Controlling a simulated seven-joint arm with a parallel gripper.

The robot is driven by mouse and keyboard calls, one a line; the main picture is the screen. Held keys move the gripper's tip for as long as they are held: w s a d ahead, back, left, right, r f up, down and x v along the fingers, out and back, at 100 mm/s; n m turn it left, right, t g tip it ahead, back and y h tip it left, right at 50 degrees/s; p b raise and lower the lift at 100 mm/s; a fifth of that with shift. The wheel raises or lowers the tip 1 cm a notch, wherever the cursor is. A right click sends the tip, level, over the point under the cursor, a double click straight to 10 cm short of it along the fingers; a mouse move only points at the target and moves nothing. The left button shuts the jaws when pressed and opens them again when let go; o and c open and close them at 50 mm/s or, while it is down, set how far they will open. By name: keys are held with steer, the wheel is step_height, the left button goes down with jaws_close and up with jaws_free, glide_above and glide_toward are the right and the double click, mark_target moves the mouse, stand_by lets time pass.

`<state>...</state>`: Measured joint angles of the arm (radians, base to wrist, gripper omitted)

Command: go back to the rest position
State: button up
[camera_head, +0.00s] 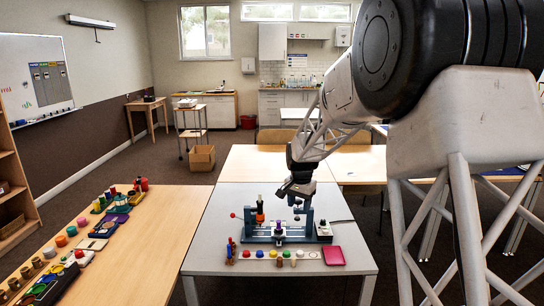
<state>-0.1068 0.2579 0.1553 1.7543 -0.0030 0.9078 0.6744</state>
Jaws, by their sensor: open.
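My gripper (296,200) hangs at the end of my arm over a light grey table (210,240), just above and among the upper parts of a blue-grey apparatus. The jaws are open; they look small and dark here, and I see nothing held between them. The apparatus (262,240) has a flat base, uprights and a red knob on a thin rod at its left. A dark and orange upright piece (260,212) stands on its left part. My gripper partly covers the back of the apparatus.
A pink tray (333,257) and a pale strip with coloured round pieces (280,258) lie at the table's front. A wooden table (150,250) at left holds several coloured pieces and trays. Wooden tables (260,160) stand behind. A cardboard box (201,158) is on the floor.

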steer(key=s+d+r+n+t, duration=0.1)
steer(key=s+d+r+n, duration=0.15)
steer(key=s+r, duration=0.7)
steer(key=s+d+r+n, duration=0.15)
steer(key=s+d, duration=0.25)
steer(key=s, duration=1.2)
steer(key=s+d+f+n, duration=0.1)
steer(key=s, duration=1.2)
steer(key=s+d+f+n, duration=0.1)
steer(key=s, duration=1.2)
steer(key=shift+s+d+f+t, duration=0.2)
steer(key=shift+s+d+t, duration=0.1)
steer(key=shift+s+t, duration=0.1)
